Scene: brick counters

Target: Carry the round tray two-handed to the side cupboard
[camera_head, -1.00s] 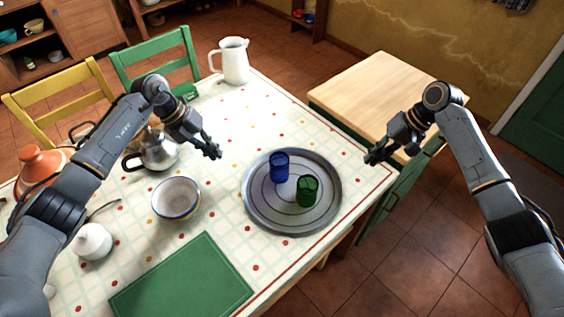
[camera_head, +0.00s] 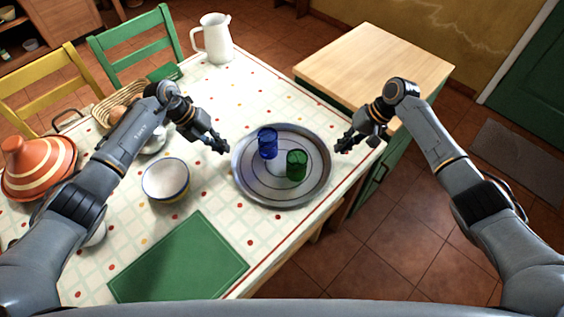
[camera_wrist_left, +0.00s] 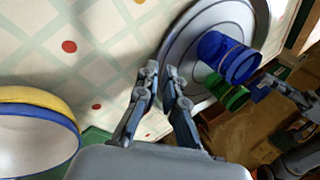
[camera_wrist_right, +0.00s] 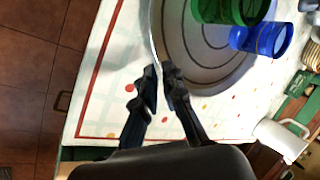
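The round grey metal tray (camera_head: 244,188) lies on the tablecloth near the table's right edge. A blue glass (camera_head: 267,143) and a green glass (camera_head: 296,164) stand on it. My left gripper (camera_head: 224,149) is at the tray's left rim, its fingers slightly apart with the rim close by in the left wrist view (camera_wrist_left: 160,76). My right gripper (camera_head: 342,146) is just off the right rim, its fingers also slightly apart beside the rim in the right wrist view (camera_wrist_right: 160,78). No grip on the tray shows. The side cupboard (camera_head: 376,65), wooden-topped with green sides, stands behind right; its top is bare.
A white-blue bowl (camera_head: 165,180) and a green mat (camera_head: 180,262) lie left of the tray. A white jug (camera_head: 214,40), an orange tagine (camera_head: 38,166) and two chairs (camera_head: 138,38) are farther off. Tiled floor (camera_head: 405,235) is free at the right.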

